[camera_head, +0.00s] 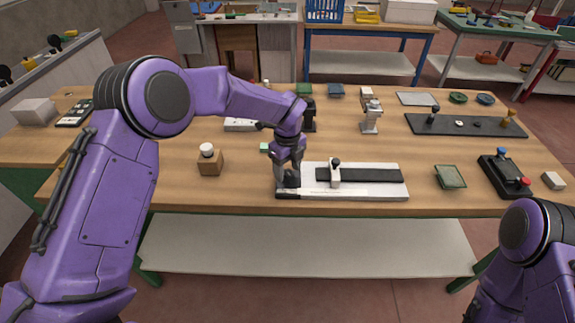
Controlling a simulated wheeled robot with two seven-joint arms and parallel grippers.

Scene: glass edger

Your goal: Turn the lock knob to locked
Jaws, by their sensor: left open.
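A white plate (376,190) with a dark strip (385,175) along it lies near the front edge of the wooden bench. A pale slider block (335,179) with a black knob (335,162) on top stands upright across the strip. My left gripper (288,188) points down at the left end of the plate, left of the slider block and apart from it. It is open; its fingers are dark, small and hard to tell from what is beneath them. The lock knob's setting cannot be read. Only my right arm shows at the lower right; its gripper is out of view.
A wooden block with a white knob (207,150) stands left of the plate. A green pad (450,177) and a black box with red and blue knobs (497,175) lie to its right. A grey clamp-like stand (370,115) and a long dark board (465,125) are behind.

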